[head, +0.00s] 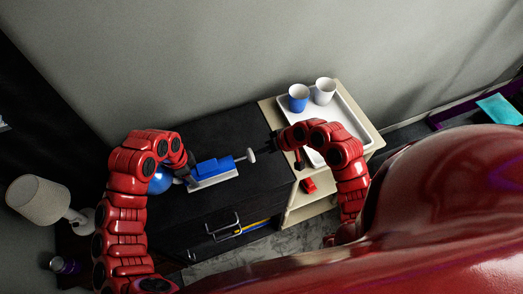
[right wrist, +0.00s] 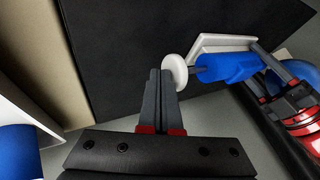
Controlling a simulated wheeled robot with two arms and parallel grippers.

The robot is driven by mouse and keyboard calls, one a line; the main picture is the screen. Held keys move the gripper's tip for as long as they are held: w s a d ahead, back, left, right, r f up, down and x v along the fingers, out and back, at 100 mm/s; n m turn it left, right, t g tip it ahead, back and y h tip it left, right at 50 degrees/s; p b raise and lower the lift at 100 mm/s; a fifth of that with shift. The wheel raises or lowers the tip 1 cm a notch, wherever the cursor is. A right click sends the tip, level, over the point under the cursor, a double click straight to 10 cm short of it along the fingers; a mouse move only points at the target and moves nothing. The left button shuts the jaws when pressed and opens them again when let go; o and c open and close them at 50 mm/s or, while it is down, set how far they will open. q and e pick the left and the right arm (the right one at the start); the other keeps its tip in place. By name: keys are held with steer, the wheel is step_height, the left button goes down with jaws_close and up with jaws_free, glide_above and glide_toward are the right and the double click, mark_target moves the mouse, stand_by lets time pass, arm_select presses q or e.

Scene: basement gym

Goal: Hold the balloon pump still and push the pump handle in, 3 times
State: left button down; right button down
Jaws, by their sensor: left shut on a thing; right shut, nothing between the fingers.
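The balloon pump has a blue body (head: 211,168) on a white base and lies on the dark cabinet top. Its white handle knob (head: 251,155) sticks out to the right on a short rod. My left gripper (head: 190,180) is shut on the pump's left end; it also shows at the right of the right wrist view (right wrist: 266,78). A blue balloon (head: 160,180) is partly hidden behind my left arm. My right gripper (head: 272,145) is shut and empty, its tips just right of the knob. In the right wrist view the tips are beside the knob (right wrist: 174,72); I cannot tell whether they touch.
A pale side table with a white tray (head: 356,124) stands at the right, holding a blue cup (head: 298,98) and a white cup (head: 325,91). A small red object (head: 308,185) is on its lower shelf. A lamp (head: 38,199) stands at the left.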

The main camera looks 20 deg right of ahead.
steer(key=shift+a, duration=0.15)
steer(key=a, duration=0.5)
steer(key=shift+d, duration=0.1)
steer(key=shift+d, duration=0.25)
steer(key=d, duration=0.2)
steer(key=d+r, duration=0.1)
steer(key=d, duration=0.1)
steer(key=shift+s+d, duration=0.15)
steer(key=shift+d, duration=0.05)
steer(key=v, duration=0.8)
steer(key=shift+s+r, duration=0.25)
steer(key=shift+r, duration=0.05)
stand_by(0.4)
